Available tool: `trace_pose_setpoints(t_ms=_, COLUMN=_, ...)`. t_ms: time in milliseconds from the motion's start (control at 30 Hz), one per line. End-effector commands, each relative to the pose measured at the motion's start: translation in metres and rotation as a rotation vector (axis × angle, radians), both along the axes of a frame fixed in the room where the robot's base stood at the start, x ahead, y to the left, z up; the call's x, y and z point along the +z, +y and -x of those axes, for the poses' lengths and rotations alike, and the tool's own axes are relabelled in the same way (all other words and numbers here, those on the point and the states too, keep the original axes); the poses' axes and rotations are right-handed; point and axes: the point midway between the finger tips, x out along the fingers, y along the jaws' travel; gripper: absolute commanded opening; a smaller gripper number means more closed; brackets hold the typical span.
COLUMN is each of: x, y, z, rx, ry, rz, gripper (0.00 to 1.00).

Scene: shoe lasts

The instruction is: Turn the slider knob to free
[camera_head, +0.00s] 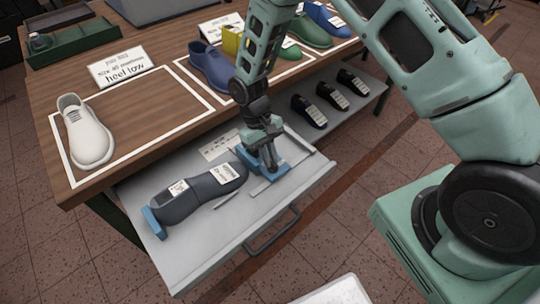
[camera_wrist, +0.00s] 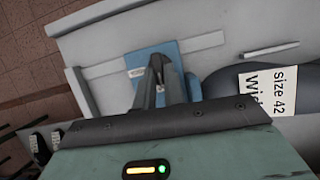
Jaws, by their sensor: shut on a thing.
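The blue slider block (camera_head: 250,163) sits on a pale rail at the far end of the pulled-out grey drawer (camera_head: 215,245), beside a dark shoe last (camera_head: 200,192). My gripper (camera_head: 268,160) is lowered over the block. In the wrist view the block (camera_wrist: 174,50) lies under my fingers, and my gripper (camera_wrist: 157,68) is shut on its small dark knob, which the fingertips mostly hide. A small pale label (camera_wrist: 136,73) shows on the block, but its text is too small to read. The last bears white labels, one reading "size 42".
A blue end piece (camera_head: 152,222) stands at the last's near end. A thin grey rod (camera_head: 226,200) lies beside the last. Several small dark lasts (camera_head: 308,110) lie farther right. The wooden table (camera_head: 130,110) above holds a white shoe (camera_head: 85,130) and coloured lasts.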

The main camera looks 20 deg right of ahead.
Motion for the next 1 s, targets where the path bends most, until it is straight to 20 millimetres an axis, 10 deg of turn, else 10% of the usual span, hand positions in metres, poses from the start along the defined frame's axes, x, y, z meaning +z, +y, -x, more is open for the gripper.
trace_pose_setpoints(t_ms=667, x=0.0008, y=0.0010, z=-0.0003, rx=0.057, ry=-0.002, rz=-0.001, gripper=0.00)
trace_pose_setpoints(t_ms=733, x=0.0008, y=0.0010, z=-0.0003, rx=0.057, ry=-0.002, rz=-0.001, gripper=0.30)
trace_pose_setpoints(t_ms=1000, x=0.0004, y=0.0008, z=-0.0001, rx=0.056, ry=-0.001, rz=-0.001, gripper=0.33)
